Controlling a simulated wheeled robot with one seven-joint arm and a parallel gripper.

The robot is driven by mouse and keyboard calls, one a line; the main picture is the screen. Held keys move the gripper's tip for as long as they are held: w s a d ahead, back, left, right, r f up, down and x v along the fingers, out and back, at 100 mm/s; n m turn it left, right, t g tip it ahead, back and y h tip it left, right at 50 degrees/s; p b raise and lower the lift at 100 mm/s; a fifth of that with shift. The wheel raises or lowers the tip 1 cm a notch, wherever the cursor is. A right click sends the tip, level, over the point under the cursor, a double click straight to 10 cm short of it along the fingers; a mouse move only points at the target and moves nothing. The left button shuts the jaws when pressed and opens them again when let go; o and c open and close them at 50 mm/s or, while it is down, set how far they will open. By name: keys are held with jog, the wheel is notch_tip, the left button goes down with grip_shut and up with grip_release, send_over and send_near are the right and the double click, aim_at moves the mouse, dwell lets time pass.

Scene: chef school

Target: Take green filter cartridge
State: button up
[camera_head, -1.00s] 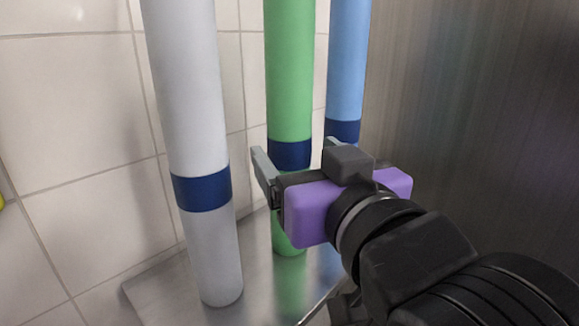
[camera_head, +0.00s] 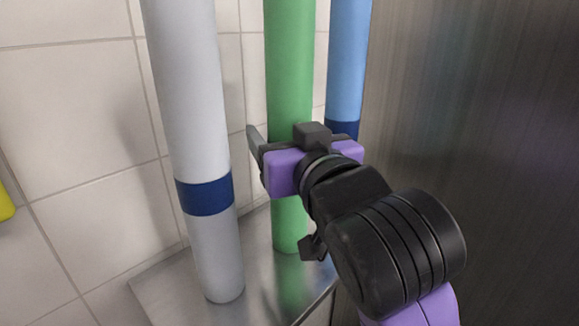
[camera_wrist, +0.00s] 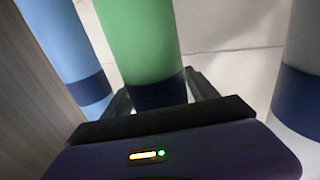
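The green filter cartridge (camera_head: 289,70) stands upright on a metal tray, between a white and a blue one. Its dark blue band is hidden behind my gripper in the head view, but shows in the wrist view (camera_wrist: 158,94). My gripper (camera_head: 288,136) is level with that band. In the wrist view my gripper (camera_wrist: 160,92) is open, with one finger on each side of the band. The fingers look very close to the cartridge; I cannot tell if they touch it. In the head view the right finger is mostly hidden.
The white cartridge (camera_head: 190,100) stands close on the left, and the blue cartridge (camera_head: 347,60) behind on the right. The metal tray (camera_head: 165,285) is under them. A tiled wall (camera_head: 80,110) is behind, and a brown panel (camera_head: 470,90) is at the right.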

grip_shut()
jog(key=shift+r, duration=0.15)
